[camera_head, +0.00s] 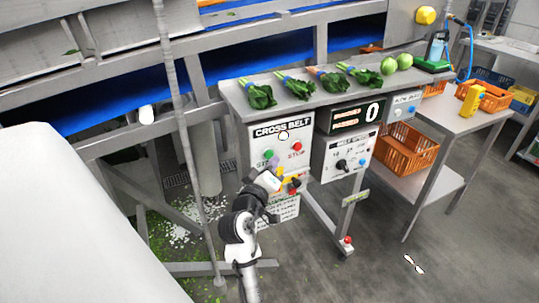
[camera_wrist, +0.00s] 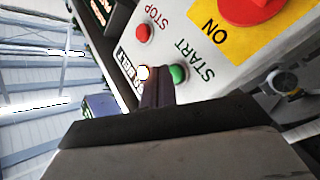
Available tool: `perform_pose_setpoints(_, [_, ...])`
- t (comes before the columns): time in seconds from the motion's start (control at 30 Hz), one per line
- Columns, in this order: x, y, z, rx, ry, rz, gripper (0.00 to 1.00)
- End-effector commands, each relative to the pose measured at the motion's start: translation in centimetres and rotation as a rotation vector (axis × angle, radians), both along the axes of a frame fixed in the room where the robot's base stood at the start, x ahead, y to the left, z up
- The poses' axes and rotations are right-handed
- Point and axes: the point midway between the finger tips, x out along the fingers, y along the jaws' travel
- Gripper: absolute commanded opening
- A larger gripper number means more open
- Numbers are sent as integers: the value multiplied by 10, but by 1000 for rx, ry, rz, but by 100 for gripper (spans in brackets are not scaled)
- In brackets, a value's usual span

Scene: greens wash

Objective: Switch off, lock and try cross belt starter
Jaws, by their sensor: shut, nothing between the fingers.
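The CROSS BELT starter box (camera_head: 257,143) hangs below the front of the steel bench. It has a green START button (camera_head: 268,154), a red STOP button (camera_head: 298,147) and a bright white lamp (camera_head: 284,135). Below them is a red rotary handle on a yellow plate (camera_head: 293,184), partly behind my wrist. In the wrist view the red handle (camera_wrist: 248,8) is cut off by the top edge, beside the word ON. My gripper (camera_wrist: 157,72) is shut and empty, its fingertips close to the green button (camera_wrist: 178,73). I cannot tell whether they touch. No padlock is recognisable.
Leafy bunches and round green vegetables lie on the bench above.

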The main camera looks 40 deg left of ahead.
Motion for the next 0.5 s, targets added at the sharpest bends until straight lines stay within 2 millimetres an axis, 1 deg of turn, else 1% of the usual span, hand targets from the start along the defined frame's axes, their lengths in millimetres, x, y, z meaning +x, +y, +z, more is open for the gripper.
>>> perform_pose_setpoints(0.37, [-2,-3,0,0,1,1,0])
perform_pose_setpoints(0.5, [-6,-13,0,0,1,1,0])
